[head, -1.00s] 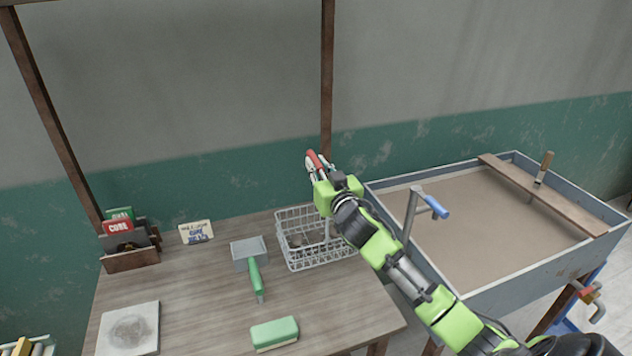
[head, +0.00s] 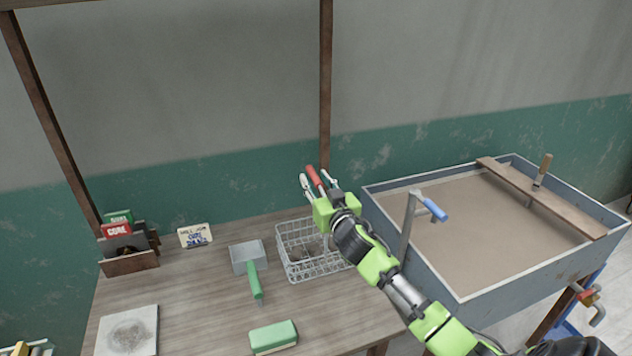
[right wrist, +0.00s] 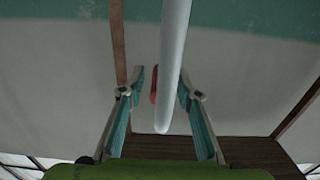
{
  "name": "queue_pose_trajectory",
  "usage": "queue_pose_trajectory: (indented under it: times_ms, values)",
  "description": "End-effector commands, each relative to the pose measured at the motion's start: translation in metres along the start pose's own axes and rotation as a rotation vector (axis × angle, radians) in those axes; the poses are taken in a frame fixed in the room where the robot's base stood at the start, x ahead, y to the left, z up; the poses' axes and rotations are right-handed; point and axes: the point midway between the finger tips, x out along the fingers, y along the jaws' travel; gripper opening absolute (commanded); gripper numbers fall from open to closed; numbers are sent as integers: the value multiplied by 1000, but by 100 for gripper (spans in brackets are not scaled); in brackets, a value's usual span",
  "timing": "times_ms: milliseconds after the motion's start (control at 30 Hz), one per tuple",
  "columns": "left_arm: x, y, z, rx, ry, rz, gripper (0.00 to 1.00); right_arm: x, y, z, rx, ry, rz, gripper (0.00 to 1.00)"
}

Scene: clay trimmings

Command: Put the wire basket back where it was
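The wire basket (head: 314,264) is a white wire-mesh basket at the right back of the wooden table (head: 215,300), with a few dark bits inside. A red grip (head: 313,179) shows above it. In the right wrist view, the red piece (right wrist: 154,84) and a pale rod (right wrist: 174,70) show between the fingers. Whether the basket's underside touches the table cannot be told. My left gripper is not in view.
A green block (head: 273,337), a pale slab (head: 128,331), a card (head: 195,235) and a card rack (head: 131,261) are on the table. A large trough (head: 480,215) stands to the right.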

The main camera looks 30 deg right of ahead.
Motion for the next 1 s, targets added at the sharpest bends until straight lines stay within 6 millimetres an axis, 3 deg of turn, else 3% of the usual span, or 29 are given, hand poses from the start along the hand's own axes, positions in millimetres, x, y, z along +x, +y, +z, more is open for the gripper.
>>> queue_pose_trajectory:
  times_ms: [267,700,1000]
  values:
    - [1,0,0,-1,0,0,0,-10,0,0,0,-1,0,31]
    - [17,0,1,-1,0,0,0,-86,0,0,0,-1,-1,31]
    - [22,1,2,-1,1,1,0,-117,0,-2,0,1,0,31]
